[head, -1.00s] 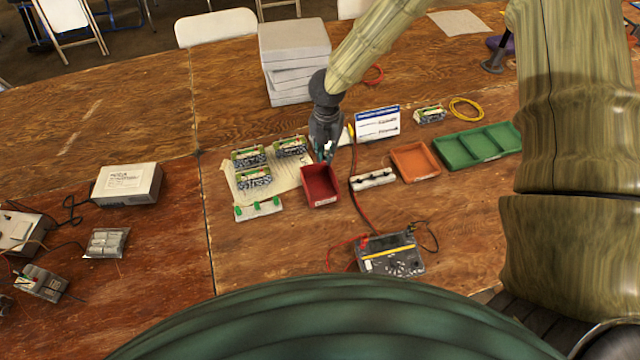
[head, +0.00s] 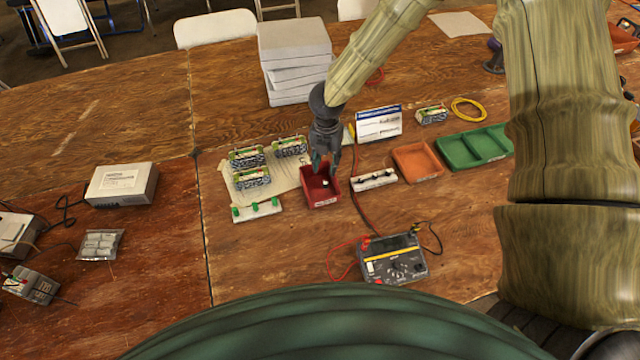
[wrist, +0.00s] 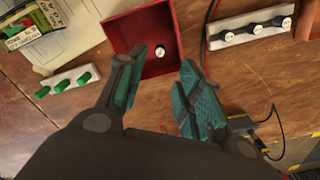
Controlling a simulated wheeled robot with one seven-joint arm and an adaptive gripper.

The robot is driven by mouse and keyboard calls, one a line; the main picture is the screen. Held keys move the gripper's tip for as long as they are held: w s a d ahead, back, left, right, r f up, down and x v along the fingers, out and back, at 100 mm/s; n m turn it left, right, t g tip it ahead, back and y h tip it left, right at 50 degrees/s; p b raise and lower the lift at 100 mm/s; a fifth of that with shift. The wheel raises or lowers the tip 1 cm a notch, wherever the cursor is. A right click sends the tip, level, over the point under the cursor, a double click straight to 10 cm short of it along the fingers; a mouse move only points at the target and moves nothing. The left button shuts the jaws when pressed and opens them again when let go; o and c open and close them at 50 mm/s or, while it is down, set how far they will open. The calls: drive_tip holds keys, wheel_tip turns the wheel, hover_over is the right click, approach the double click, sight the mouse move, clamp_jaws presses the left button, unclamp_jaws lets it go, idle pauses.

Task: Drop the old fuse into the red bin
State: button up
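The red bin (head: 318,198) stands on the wooden table, right of the circuit boards. The old fuse (wrist: 160,51), a small piece with a white end and dark marking, is inside the red bin in the wrist view. It shows as a small white spot in the bin in the head view (head: 325,183). My gripper (head: 325,165) is over the bin, pointing down. In the wrist view my gripper (wrist: 165,75) has its teal finger pads apart with nothing between them but the view of the bin.
A rack with green-topped pieces (head: 257,209) lies left of the bin, and a rack with dark-topped pieces (head: 374,180) lies right. Circuit boards (head: 252,178) sit on paper at the left. An orange tray (head: 417,162), green tray (head: 475,148) and multimeter (head: 395,262) are farther right.

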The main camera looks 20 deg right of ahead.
drive_tip(key=shift+r, duration=0.1)
wheel_tip(320, 180, up, 12)
idle(0.8)
idle(0.3)
